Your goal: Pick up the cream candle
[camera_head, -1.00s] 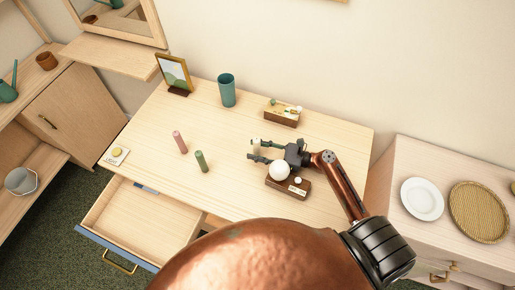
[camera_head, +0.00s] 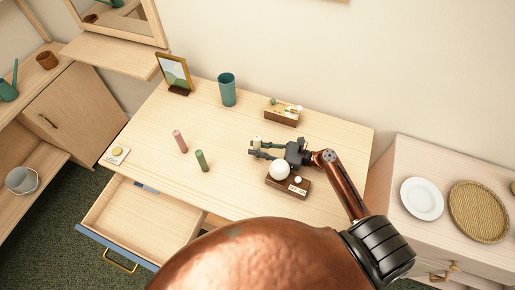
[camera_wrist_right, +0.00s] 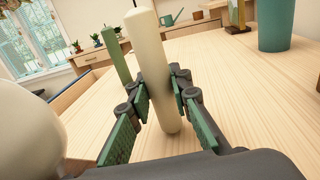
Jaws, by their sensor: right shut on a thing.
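The cream candle (camera_wrist_right: 149,60) stands tall and pale between the fingers of my right gripper (camera_wrist_right: 161,95) in the wrist view. It looks slightly tilted there. In the head view, only a small pale part of the candle (camera_head: 256,141) shows at the fingertips; the fingers hide the rest. My right gripper (camera_head: 258,149) is shut on the candle, low over the table (camera_head: 230,130). The candle's foot looks close to the tabletop; I cannot tell if it touches. My left gripper is not in view.
A white ball (camera_head: 281,169) on a brown block (camera_head: 290,188) is close beside my right gripper. A green candle (camera_head: 201,160) and a pink candle (camera_head: 180,141) stand to the left. A teal cup (camera_head: 227,90), a picture frame (camera_head: 174,73) and a box (camera_head: 282,115) stand behind. An open drawer (camera_head: 145,221) juts out at front left.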

